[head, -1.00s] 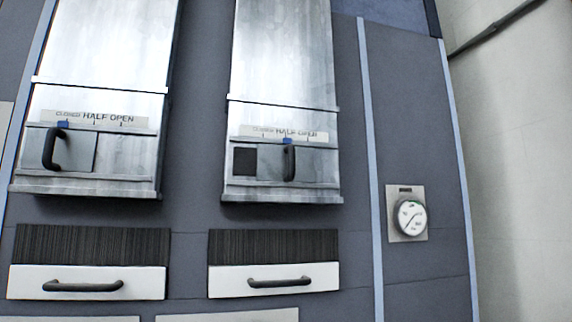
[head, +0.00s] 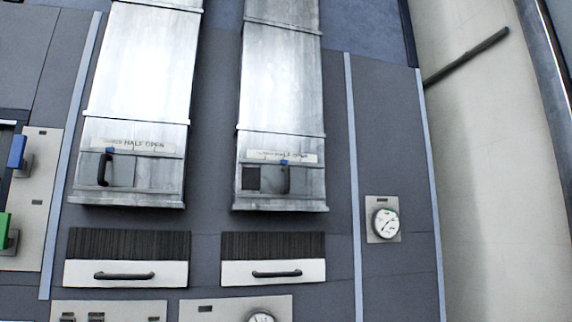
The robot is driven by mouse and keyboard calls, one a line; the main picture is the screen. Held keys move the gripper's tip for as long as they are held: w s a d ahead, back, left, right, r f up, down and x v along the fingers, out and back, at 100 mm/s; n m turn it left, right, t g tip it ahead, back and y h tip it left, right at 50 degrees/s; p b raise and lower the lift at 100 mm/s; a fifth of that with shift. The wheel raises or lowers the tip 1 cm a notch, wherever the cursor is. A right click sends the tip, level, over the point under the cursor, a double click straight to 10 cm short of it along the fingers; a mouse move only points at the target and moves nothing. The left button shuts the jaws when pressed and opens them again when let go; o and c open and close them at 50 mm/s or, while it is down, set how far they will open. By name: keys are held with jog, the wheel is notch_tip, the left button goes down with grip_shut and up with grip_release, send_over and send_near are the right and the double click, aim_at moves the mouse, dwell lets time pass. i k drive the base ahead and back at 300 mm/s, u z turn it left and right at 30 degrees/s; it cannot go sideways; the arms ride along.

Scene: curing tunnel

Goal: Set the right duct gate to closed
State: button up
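The right duct gate (head: 270,180) is a sliding plate with a dark upright handle (head: 286,179), low on the right metal duct (head: 281,85). Its blue pointer (head: 284,162) stands near the middle of the label strip (head: 262,156), by the half open mark. A dark square opening (head: 250,179) shows left of the plate. The left duct gate (head: 122,172) has its handle (head: 104,169) and blue pointer (head: 110,150) at the left end of its label, by the closed mark. My gripper is not in view.
Two drawers with dark handles, left (head: 125,274) and right (head: 273,272), sit below the ducts. A gauge (head: 385,222) is right of the right duct. Blue (head: 17,152) and green (head: 4,228) levers are at the left edge. A pale wall (head: 480,180) stands at the right.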

aim_at(286, 180)
jog(key=k, duration=0.75)
jog(key=z, duration=0.65)
jog(key=i, duration=2.3)
jog(key=u, duration=0.6)
